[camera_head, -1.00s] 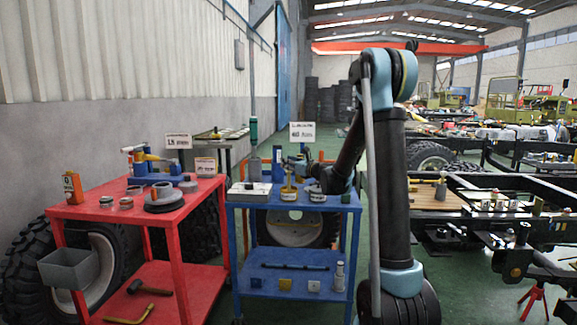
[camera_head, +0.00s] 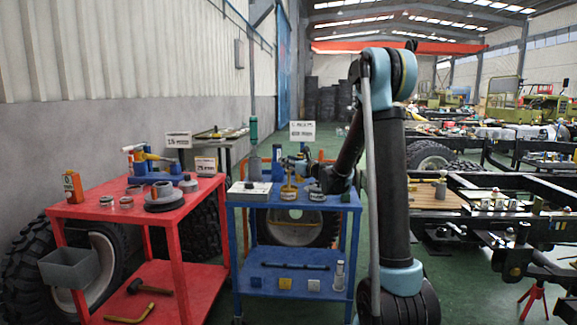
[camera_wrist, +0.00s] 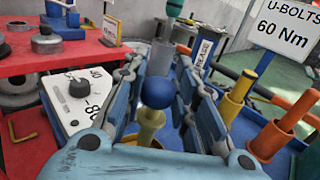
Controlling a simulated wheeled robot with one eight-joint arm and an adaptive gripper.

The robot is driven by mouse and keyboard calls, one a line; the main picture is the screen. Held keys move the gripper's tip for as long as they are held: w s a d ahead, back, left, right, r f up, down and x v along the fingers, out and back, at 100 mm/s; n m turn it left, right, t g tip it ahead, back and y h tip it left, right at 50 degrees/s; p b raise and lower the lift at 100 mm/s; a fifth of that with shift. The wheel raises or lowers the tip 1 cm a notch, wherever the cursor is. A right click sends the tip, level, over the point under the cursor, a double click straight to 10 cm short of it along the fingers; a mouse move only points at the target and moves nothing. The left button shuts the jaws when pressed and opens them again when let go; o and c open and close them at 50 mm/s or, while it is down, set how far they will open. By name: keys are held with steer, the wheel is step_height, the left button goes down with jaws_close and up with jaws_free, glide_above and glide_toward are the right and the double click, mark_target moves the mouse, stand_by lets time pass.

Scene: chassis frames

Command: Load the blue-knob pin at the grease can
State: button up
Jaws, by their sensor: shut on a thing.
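The blue-knob pin shows in the wrist view as a round blue knob (camera_wrist: 157,91) on a brass-coloured stem. It sits between the two fingers of my gripper (camera_wrist: 161,75), which is shut on it. The lower end of the stem is hidden by my gripper body. In the head view my gripper (camera_head: 299,164) is above the blue cart, close to a small can (camera_head: 289,193) with a yellowish upright part over it. A white label reading GREASE (camera_wrist: 203,51) shows beyond the right finger. I cannot tell whether the pin touches a can.
A second can (camera_head: 316,194) stands on the blue cart (camera_head: 236,210). A white box with a dark knob (camera_wrist: 75,105) lies left of my gripper. Yellow and orange upright cylinders (camera_wrist: 272,140) and a 60 Nm sign (camera_wrist: 285,30) stand right. A red cart (camera_head: 100,206) is farther left.

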steer(key=shift+r, duration=3.45)
